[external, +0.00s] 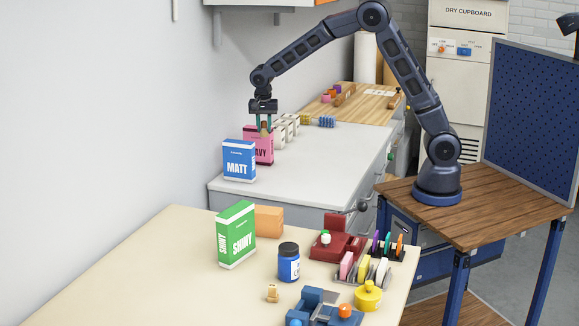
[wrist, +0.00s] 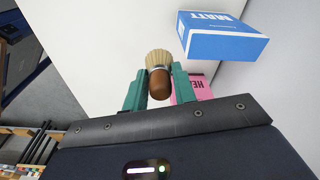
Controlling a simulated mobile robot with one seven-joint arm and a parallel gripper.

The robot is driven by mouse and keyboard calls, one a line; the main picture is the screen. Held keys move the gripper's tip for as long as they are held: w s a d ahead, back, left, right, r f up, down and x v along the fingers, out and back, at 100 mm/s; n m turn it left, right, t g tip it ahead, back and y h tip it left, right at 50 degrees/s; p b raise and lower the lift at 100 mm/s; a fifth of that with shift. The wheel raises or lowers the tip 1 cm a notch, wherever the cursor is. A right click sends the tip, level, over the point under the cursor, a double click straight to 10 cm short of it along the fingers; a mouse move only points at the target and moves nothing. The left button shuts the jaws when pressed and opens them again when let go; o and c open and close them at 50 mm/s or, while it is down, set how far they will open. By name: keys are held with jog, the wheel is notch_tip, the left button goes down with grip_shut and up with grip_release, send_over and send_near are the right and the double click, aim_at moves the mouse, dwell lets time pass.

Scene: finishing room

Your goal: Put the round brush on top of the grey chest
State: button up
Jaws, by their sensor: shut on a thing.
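My gripper (external: 264,124) is shut on the round brush (wrist: 160,84), which has a brown wooden handle and pale bristles. In the wrist view the brush sits between the teal fingers, handle towards me and bristles pointing away. In the external view the brush is small and partly hidden by the fingers. The grey chest (external: 325,165) has a pale top and drawers at its front right; its top also shows in the wrist view (wrist: 95,40). My gripper is over the chest's far-left part, by the boxes. I cannot tell the gap beneath the brush.
A blue MATT box (external: 239,161) and a pink box (external: 262,150) stand close to the gripper on the chest. Pale blocks (external: 286,128) and a blue-yellow item (external: 318,121) lie behind. The chest top's middle and right are clear. A cluttered cream table (external: 180,265) is in front.

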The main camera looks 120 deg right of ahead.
jog(key=s+d, duration=0.4)
jog(key=s, duration=0.1)
jog(key=shift+m, duration=0.4)
notch_tip(320, 180, down, 20)
jog(key=shift+f, duration=0.15)
jog(key=shift+f, duration=0.1)
jog(key=o, duration=1)
jog(key=shift+c, duration=0.2)
